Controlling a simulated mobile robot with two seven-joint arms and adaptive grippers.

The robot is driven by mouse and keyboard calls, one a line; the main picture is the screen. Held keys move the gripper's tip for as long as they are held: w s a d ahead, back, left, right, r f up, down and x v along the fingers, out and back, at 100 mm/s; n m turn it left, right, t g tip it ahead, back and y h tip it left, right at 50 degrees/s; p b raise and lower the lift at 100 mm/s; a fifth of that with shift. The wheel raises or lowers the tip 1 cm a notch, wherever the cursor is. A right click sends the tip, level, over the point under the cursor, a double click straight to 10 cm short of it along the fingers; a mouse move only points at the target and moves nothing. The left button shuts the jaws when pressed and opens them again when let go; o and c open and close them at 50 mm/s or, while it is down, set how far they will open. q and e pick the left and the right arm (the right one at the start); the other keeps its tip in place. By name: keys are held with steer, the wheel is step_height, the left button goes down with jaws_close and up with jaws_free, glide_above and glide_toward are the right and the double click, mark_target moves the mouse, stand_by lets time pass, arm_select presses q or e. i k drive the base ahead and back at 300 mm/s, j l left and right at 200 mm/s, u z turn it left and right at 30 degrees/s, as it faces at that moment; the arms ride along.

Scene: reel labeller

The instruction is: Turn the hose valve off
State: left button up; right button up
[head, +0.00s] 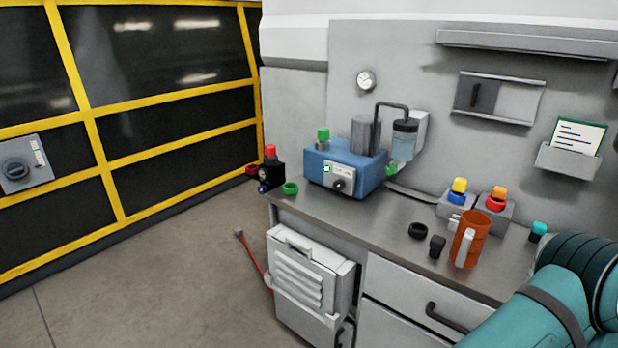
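I cannot tell for certain which part is the hose valve. A black block with a red knob (270,165) stands at the left end of the counter, with a blue part and a dark red part on its side. A blue machine (345,170) stands beside it, with a green knob on top, a black dial on its front and a dark bent pipe over a clear cup (405,139). A grey hose or cable (408,193) runs along the wall base. My teal right arm is at the lower right; neither gripper is in view.
The grey counter (375,215) holds a green ring (290,188), a black ring (418,231), an orange mug (470,240) and two grey boxes with yellow and orange-red knobs (457,200). A red rod (253,254) stands left of the cabinet. The floor at left is clear.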

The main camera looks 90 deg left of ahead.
mark_target(261, 189)
steer(key=u, duration=3.15)
